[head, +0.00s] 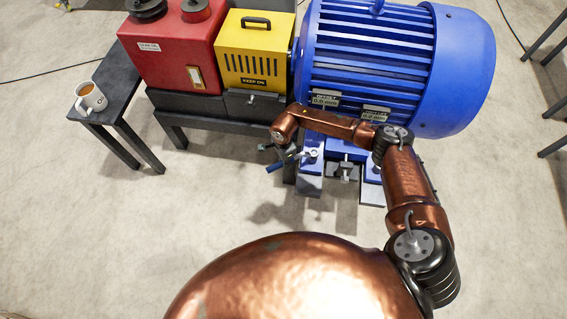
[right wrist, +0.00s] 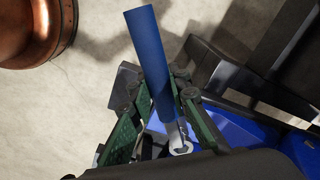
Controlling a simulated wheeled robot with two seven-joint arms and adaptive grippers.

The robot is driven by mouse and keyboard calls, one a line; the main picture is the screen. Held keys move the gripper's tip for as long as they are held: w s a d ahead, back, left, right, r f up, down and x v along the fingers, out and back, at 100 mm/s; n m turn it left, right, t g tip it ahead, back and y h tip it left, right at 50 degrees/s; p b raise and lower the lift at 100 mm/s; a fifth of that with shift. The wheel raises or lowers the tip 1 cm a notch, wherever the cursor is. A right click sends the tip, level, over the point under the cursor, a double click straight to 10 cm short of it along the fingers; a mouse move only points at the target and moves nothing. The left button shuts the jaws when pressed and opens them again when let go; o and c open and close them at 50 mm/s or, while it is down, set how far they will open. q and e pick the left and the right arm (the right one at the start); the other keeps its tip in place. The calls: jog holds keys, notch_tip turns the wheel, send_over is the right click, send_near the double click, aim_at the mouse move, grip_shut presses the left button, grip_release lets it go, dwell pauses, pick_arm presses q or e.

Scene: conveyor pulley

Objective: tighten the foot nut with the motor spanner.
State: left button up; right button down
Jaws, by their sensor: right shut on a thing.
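The motor spanner (head: 275,167) has a blue handle and a silver head. My right gripper (head: 286,158) is shut on it at the front left foot of the blue motor (head: 365,45). In the right wrist view the blue handle (right wrist: 152,65) stands up between the green-padded fingers of my right gripper (right wrist: 163,122). The silver spanner head (right wrist: 181,148) is low in that view, over the blue foot. In the head view it lies at the foot bolt; whether it is seated on the foot nut I cannot tell. My left gripper is out of view.
A yellow box (head: 253,50) and a red machine (head: 172,48) stand left of the motor on a dark bench. A mug (head: 91,97) stands on a small dark table (head: 107,68). My right forearm crosses in front of the motor. The floor in front is clear.

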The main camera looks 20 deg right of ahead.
jog(key=shift+r, duration=0.15)
pick_arm(q)
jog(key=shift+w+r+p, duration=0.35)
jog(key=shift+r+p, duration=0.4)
jog(key=shift+p, duration=0.05)
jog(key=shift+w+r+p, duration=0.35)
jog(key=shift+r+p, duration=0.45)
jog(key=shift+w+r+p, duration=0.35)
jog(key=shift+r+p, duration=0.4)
jog(key=shift+p, duration=0.05)
pick_arm(e)
jog(key=shift+r, duration=4.5)
jog(key=shift+a, duration=0.1)
